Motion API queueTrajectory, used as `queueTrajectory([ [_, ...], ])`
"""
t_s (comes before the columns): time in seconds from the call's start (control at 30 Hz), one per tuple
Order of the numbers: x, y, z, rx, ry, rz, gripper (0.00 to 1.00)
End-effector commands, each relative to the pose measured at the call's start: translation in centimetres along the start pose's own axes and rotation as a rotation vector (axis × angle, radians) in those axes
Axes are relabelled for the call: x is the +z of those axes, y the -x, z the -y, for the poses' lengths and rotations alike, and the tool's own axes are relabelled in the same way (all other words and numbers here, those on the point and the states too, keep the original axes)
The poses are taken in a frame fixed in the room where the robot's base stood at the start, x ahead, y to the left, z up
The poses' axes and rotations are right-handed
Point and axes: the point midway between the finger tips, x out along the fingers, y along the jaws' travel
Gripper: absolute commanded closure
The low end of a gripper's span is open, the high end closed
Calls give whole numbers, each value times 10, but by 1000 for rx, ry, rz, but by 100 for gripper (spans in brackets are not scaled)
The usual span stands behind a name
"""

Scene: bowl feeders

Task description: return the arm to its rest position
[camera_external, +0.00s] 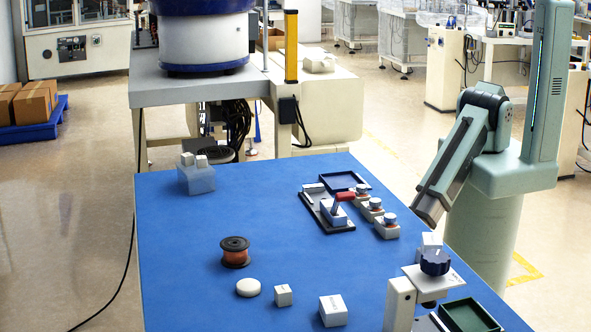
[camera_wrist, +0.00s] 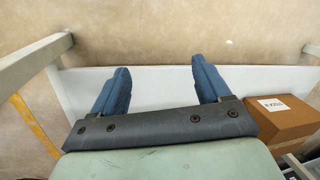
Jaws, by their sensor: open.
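My arm (camera_external: 465,150) stands at the right edge of the blue table, on its pale green column, with its elbow raised and its forearm slanting down to the left. My gripper is not clearly visible in the external view. In the wrist view my gripper (camera_wrist: 160,67) shows two blue fingers spread wide apart with nothing between them. Below them is a pale floor and a white beam or ledge (camera_wrist: 155,88).
The blue table (camera_external: 190,255) holds a copper spool (camera_external: 235,253), white blocks (camera_external: 333,310), a red-handled fixture (camera_external: 335,210) and a knobbed stand (camera_external: 400,300) near the forearm. A cardboard box (camera_wrist: 283,118) is right of the fingers. The table's left middle is mostly clear.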

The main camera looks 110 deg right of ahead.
Motion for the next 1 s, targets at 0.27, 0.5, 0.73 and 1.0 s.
queueTrajectory([
  [0.27, 87, 17, -86, 66, -128, 192, 24],
  [0.5, 165, 36, -133, 98, -233, 364, 24],
  [0.73, 216, 50, -153, 109, -300, 477, 24],
  [1.0, 221, 52, -155, 110, -307, 491, 24],
])
